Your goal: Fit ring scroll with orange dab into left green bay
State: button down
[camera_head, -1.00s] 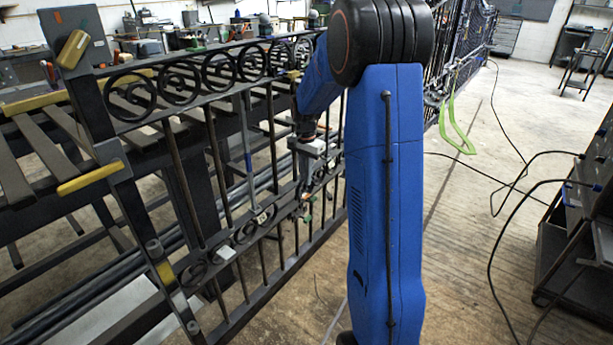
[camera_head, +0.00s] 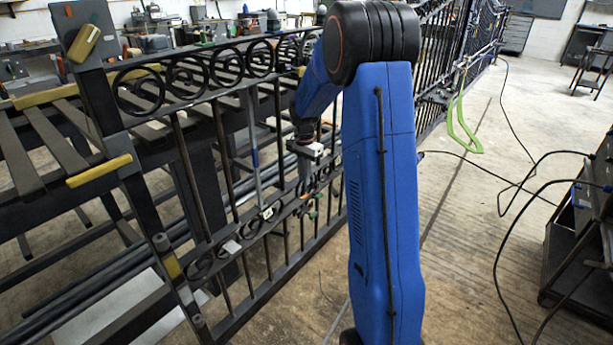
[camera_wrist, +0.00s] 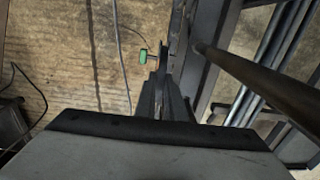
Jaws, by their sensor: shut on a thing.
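My gripper (camera_head: 306,172) is beside the dark iron gate, partly hidden by my blue arm in the head view. In the wrist view my gripper (camera_wrist: 166,90) has its fingers close together on a thin dark piece seen nearly edge-on, which appears to be the ring scroll (camera_wrist: 163,62). A small orange spot shows near its tip. A green piece (camera_wrist: 143,56) lies just left of the fingertips; a small green spot (camera_head: 313,214) also shows low on the gate in the head view. I cannot tell which bay it marks, or whether the scroll touches the gate.
The gate (camera_head: 190,135) has a row of scrolls along its top and several upright bars. In the wrist view a round bar (camera_wrist: 255,75) runs close on the right. A bright green loop (camera_head: 462,130) hangs farther along. Cables cross the open floor at right.

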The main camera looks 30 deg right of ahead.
jog(key=shift+w+a+f, duration=0.1)
jog(key=shift+w+f, duration=0.1)
jog(key=shift+f, duration=0.95)
jog(key=shift+w+a+f, duration=0.1)
jog(key=shift+w+f, duration=0.05)
jog(key=shift+f, duration=1)
jog(key=shift+f, duration=1.55)
dwell(1.5)
jog(key=c, duration=1.8)
grip_release()
jog(key=shift+o, duration=0.2)
notch_tip(320, 180, up, 12)
jog(key=shift+s, duration=0.1)
